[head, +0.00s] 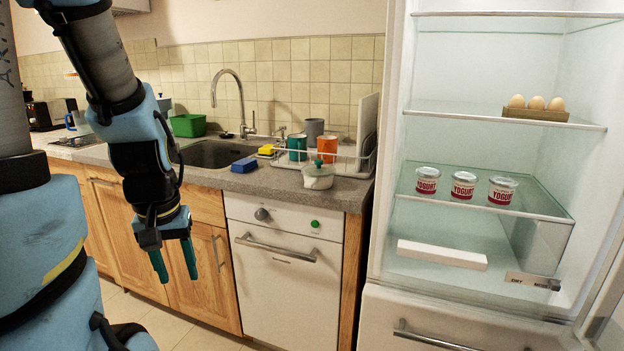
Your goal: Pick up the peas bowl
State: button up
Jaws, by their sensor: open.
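A dish rack (352,160) with cups stands behind the bowl. A blue sponge (244,165) and the sink (212,153) are to its left. The open fridge (480,150) on the right holds yogurt jars (463,184) and eggs (537,103). A dishwasher (284,268) is under the counter.

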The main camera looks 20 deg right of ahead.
aim_at(316, 181)
jog(key=u, duration=0.35)
jog(key=i+u, duration=0.15)
jog(key=u, duration=0.15)
jog(key=i+j+u, duration=0.1)
jog(key=u, duration=0.25)
jog(key=i, duration=1.9)
jog(key=i+z, duration=0.3)
jog(key=i+j+z, duration=0.25)
jog(key=i, duration=0.2)
jog(key=i+j+z, duration=0.3)
jog(key=i+l+z, duration=0.1)
jog(key=z, duration=1.8)
jog(key=l+z, duration=0.15)
jog(key=i+l, duration=0.35)
